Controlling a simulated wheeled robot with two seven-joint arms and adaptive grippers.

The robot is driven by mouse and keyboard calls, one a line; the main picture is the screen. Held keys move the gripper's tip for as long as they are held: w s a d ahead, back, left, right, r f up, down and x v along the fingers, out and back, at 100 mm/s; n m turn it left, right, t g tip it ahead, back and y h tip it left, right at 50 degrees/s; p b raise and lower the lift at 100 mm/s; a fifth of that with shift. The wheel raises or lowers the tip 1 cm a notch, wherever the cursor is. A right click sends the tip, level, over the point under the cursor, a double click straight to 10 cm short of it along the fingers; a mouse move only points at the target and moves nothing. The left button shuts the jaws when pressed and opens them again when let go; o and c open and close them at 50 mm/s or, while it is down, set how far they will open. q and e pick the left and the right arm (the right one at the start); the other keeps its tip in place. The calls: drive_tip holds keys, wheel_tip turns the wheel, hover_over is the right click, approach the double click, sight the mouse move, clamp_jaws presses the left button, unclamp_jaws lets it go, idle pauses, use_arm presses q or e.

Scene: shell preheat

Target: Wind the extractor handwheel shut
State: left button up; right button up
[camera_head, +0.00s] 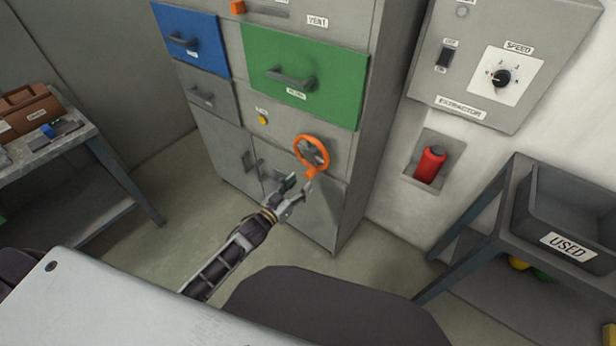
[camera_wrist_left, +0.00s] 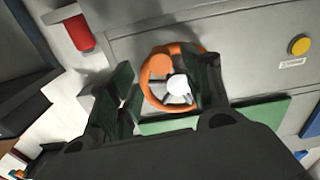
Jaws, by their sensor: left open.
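The orange handwheel (camera_head: 311,152) sits on the grey cabinet front, below the green drawer (camera_head: 304,77). It has dark spokes, and a knob stands out at its lower edge in the head view. My left gripper (camera_head: 295,187) is open, its fingers just below the wheel, near the knob. In the left wrist view the handwheel (camera_wrist_left: 172,78) and its orange knob (camera_wrist_left: 162,64) lie between my spread fingers. One finger overlaps the wheel's right side there; I cannot tell whether it touches. My right gripper does not show.
A yellow button (camera_head: 263,119) is left of the wheel. The extractor panel (camera_head: 505,60) with a speed dial (camera_head: 502,78) and a red cylinder (camera_head: 430,164) are on the right wall. A bin marked USED (camera_head: 568,245) stands at right. A bench (camera_head: 92,131) is at left.

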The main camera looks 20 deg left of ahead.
sight(307, 177)
use_arm(q)
drive_tip(key=shift+x, duration=1.1)
drive_tip(key=shift+w+d, duration=0.2)
drive_tip(key=shift+w, duration=0.4)
drive_tip(key=shift+w+d, duration=0.2)
drive_tip(key=shift+w, duration=0.35)
drive_tip(key=shift+w+d, duration=0.15)
drive_tip(key=shift+w, duration=0.25)
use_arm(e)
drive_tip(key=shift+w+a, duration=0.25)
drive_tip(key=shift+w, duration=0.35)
use_arm(q)
drive_tip(key=shift+c, duration=0.2)
drive_tip(key=c, duration=1)
clamp_jaws()
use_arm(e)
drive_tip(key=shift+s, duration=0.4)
